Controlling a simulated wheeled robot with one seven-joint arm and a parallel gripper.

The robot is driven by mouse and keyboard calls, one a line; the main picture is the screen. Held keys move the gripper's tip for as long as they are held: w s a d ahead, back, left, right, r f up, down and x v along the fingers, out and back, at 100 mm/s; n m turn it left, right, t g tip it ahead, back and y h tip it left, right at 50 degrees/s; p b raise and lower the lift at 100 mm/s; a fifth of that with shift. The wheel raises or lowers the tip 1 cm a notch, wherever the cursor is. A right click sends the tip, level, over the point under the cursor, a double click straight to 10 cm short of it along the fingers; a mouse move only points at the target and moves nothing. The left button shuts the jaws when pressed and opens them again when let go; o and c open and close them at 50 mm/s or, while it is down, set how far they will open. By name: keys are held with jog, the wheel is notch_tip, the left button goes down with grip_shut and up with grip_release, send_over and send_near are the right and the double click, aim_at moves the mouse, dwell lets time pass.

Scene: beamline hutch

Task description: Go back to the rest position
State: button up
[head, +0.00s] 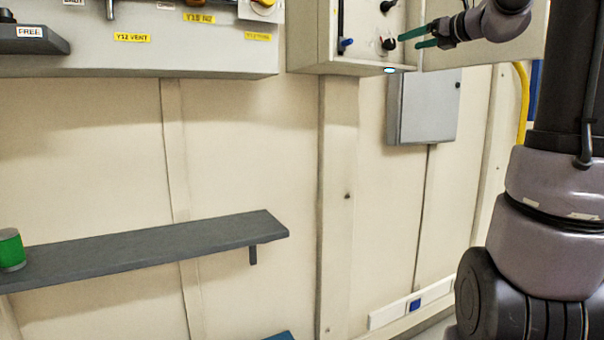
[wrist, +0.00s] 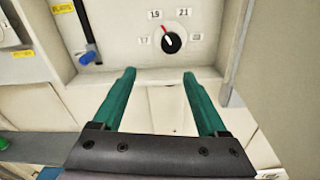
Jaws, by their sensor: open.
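My gripper (head: 415,38) is at the upper right in the head view, in front of the cream control box (head: 338,60). Its two green fingers are apart with nothing between them; in the wrist view the gripper (wrist: 160,80) also shows open and empty. A black rotary knob (wrist: 172,42) with a red pointer lies just beyond the fingertips, apart from them. The pointer is tilted up and left, between the 1.9 label and the knob's top. In the head view the knob (head: 389,44) is close to the fingertips.
A blue-handled lever (wrist: 88,57) is left of the knob. A grey shelf (head: 150,245) with a green cylinder (head: 11,250) juts from the wall at lower left. A grey wall box (head: 424,107) hangs below my gripper. A labelled panel (head: 140,55) is at upper left.

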jog(key=s+a+f+n+g, duration=0.6)
jog(key=s+a+f+n, duration=0.8)
jog(key=n, duration=0.1)
jog(key=s+f+n+g+h, duration=0.2)
jog(key=s+f+n+h, duration=0.3)
jog(key=s+f+n, duration=0.7)
jog(key=shift+s+f+n+g, duration=0.3)
jog(key=shift+s+n, duration=0.5)
jog(key=shift+n, duration=0.3)
